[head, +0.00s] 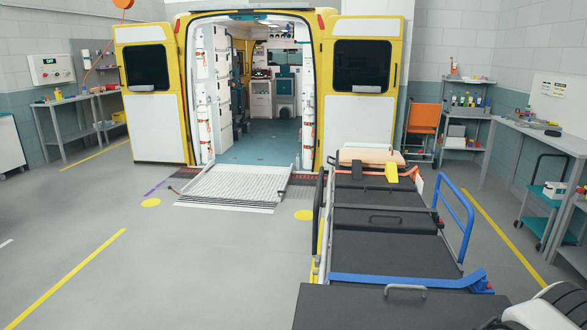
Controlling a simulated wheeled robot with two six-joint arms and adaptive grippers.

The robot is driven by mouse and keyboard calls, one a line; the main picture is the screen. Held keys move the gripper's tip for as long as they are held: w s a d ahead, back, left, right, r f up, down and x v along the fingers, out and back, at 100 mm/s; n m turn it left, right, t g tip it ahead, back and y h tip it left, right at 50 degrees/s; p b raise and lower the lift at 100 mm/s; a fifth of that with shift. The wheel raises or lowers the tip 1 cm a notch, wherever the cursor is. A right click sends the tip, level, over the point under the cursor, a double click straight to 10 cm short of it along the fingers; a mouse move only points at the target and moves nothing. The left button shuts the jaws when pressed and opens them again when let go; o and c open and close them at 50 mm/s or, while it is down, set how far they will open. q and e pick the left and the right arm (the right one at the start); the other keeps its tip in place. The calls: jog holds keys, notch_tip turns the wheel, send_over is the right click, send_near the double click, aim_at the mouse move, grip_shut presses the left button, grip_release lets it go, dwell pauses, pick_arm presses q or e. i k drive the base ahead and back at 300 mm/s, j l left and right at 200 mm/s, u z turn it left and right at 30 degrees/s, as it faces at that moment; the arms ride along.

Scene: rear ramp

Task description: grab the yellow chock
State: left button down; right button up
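A small yellow piece (391,172) shows at the far end of the stretcher (385,255), just in front of the tan pillow (371,156). It may be the yellow chock, but it is too small to tell its shape for certain. No other chock-like yellow thing stands out on the floor. Neither gripper can be made out. White and dark parts at the bottom right corner look like my own right arm, with no fingertips showing.
The stretcher with its blue side rail (456,222) fills the right foreground. An ambulance with open doors and a lowered ramp (235,184) stands ahead. Flat yellow discs (150,203) mark the floor. A workbench (545,134) and teal cart (540,220) stand right. Floor at left is clear.

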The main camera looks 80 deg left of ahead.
aim_at(391, 172)
jog(key=u, duration=2.15)
